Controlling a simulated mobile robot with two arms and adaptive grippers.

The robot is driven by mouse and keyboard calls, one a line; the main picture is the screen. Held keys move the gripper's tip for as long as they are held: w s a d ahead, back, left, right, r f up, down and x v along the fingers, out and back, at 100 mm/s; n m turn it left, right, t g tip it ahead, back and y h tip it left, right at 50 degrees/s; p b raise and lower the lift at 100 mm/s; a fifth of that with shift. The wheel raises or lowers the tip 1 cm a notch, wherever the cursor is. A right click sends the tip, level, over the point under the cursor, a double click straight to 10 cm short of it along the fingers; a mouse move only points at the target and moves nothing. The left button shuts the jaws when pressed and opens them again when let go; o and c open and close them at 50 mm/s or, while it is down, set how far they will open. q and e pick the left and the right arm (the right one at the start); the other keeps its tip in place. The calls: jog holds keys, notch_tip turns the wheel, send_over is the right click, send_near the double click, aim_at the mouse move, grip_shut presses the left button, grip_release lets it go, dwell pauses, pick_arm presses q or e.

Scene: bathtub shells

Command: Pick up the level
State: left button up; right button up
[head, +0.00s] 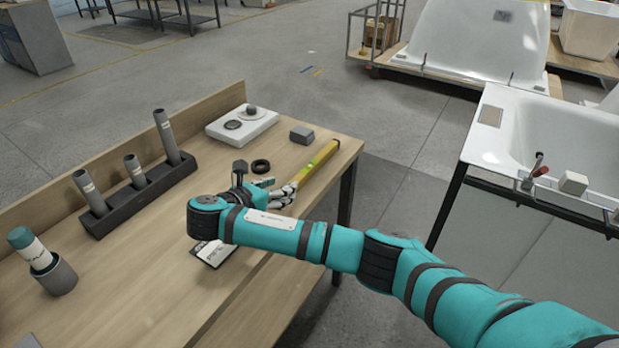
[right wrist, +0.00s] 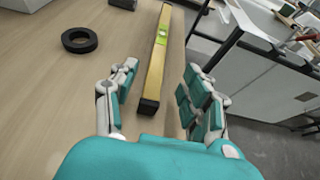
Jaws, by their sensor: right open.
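The level is a long yellow bar with black ends and a green vial; it lies on the wooden table near its right edge in the head view (head: 318,162). In the right wrist view the level (right wrist: 157,68) runs away from me, its near black end between my fingers. My right gripper (head: 285,190) is at the level's near end in the head view. In the right wrist view the right gripper (right wrist: 158,95) is open, with its fingers apart on either side of the level and none visibly closed on it. My left gripper is in neither view.
On the table (head: 150,290) stand a dark holder with grey tubes (head: 140,198), a teal-capped bottle in a cup (head: 42,262), a white device (head: 241,126), a grey block (head: 301,135) and a black ring (head: 260,166). A white tub (head: 500,125) stands at right.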

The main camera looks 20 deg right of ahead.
aim_at(299, 177)
jog(key=x, duration=0.3)
jog(key=shift+d, duration=0.15)
jog(key=shift+w+d, duration=0.1)
jog(key=shift+w, duration=0.1)
jog(key=x, duration=0.4)
jog(key=shift+w+d+f, duration=0.1)
jog(key=shift+w+d, duration=0.1)
jog(key=shift+w, duration=0.05)
jog(key=shift+w+d, duration=0.1)
jog(key=shift+d, duration=0.05)
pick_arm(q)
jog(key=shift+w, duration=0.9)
pick_arm(e)
grip_shut()
